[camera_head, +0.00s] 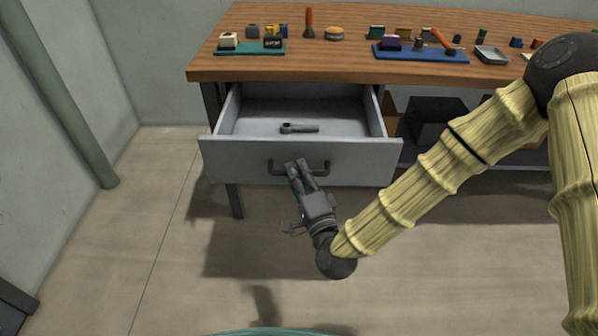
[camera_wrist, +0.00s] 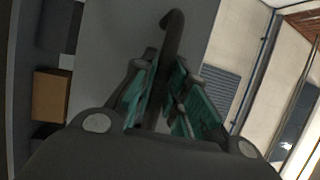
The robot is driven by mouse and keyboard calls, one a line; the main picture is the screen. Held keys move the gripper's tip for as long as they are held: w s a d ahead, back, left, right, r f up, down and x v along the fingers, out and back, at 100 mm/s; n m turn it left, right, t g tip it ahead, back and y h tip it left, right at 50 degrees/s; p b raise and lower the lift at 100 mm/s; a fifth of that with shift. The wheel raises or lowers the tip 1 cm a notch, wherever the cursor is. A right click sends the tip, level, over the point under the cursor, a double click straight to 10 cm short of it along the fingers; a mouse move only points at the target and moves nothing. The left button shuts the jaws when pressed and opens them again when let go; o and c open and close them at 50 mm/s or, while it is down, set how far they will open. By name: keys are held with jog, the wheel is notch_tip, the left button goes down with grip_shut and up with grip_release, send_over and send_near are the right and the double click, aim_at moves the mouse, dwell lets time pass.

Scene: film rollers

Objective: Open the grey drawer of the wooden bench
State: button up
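The grey drawer (camera_head: 232,160) of the wooden bench (camera_head: 330,72) stands pulled out, and its inside shows. A dark bar handle (camera_head: 322,170) runs across its front; the handle also shows in the wrist view (camera_wrist: 172,32). My gripper (camera_head: 298,170) is at the middle of the handle, coming from below and in front. In the wrist view, its green-padded fingers (camera_wrist: 168,100) lie on both sides of the handle bar and look closed around it. The fingers hide the middle of the handle in the head view.
A dark wrench-like tool (camera_head: 300,128) lies in the drawer. Trays (camera_head: 420,55) and small parts cover the bench top. A dark box (camera_head: 438,112) stands under the bench on the right. A green pipe (camera_head: 62,95) stands at the left. The floor (camera_head: 160,220) at left is clear.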

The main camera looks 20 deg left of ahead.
dwell(0.3)
jog(key=v, duration=1.2)
jog(key=shift+f, duration=0.1)
jog(key=s+d+f+n+g+h, duration=0.25)
jog(key=d+f, duration=0.35)
jog(key=f, duration=0.4)
jog(key=s+d+f+n+g+h, duration=0.1)
jog(key=d+f+n+g+h, duration=0.4)
jog(key=f, duration=0.6)
jog(key=s+d+f+g+h, duration=0.2)
jog(key=s+d+f, duration=0.25)
jog(key=d, duration=0.45)
jog(key=s+d+f+g+h, duration=0.25)
jog(key=s+d, duration=0.35)
jog(key=d, duration=0.3)
jog(key=s+d+f+g+h, duration=0.2)
jog(key=s+d+f, duration=0.3)
jog(key=d, duration=0.5)
jog(key=r+p, duration=2.3)
jog(key=shift+w+a+r, duration=0.2)
jog(key=shift+w+a, duration=0.05)
jog(key=shift+a, duration=0.05)
